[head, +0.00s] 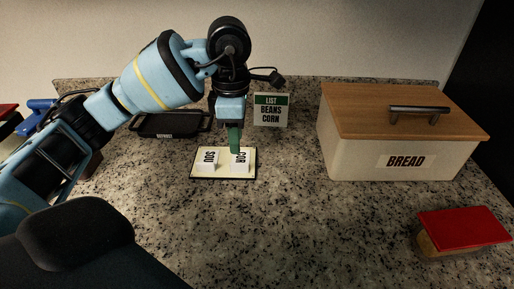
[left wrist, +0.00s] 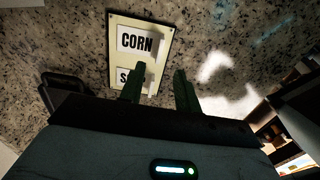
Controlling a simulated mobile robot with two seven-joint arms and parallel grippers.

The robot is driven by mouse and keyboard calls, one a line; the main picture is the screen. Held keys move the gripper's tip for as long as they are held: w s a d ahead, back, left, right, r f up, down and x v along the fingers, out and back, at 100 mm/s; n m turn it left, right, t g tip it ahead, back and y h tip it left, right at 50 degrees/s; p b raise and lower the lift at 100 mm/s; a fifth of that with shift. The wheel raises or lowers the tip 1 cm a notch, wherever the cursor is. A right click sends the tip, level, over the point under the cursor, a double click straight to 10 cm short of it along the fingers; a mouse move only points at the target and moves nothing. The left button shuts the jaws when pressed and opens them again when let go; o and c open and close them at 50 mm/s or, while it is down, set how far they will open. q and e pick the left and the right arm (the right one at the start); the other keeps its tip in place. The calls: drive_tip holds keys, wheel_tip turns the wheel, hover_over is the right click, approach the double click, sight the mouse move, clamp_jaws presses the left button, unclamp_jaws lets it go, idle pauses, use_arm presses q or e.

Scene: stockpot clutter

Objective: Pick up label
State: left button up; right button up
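A cream board with a dark edge (head: 226,173) lies on the speckled counter and bears two white labels. The label reading CORN (head: 242,164) is on its right side, partly covered by my gripper in the head view. The label starting with S (head: 208,160), seemingly SOUP, is on its left. In the left wrist view the CORN label (left wrist: 137,41) shows whole, and the other label (left wrist: 125,74) is partly hidden by a finger. My left gripper (head: 235,142) points down above the board near the CORN label. Its green fingers (left wrist: 158,80) are apart with nothing between them.
A card reading LIST BEANS CORN (head: 271,110) stands behind the board. A black tray (head: 170,124) lies behind left. A bread box with wooden lid (head: 400,158) stands at right, with a red-topped block (head: 463,230) before it. The counter in front of the board is clear.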

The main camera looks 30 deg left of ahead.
sight(237, 160)
use_arm(q)
drive_tip(key=shift+a+r, duration=0.2)
drive_tip(key=shift+s+f, duration=0.15)
drive_tip(key=shift+f, duration=0.1)
drive_tip(key=shift+d+f, duration=0.15)
drive_tip(key=shift+f, duration=3.5)
drive_tip(key=shift+c, duration=0.3)
clamp_jaws()
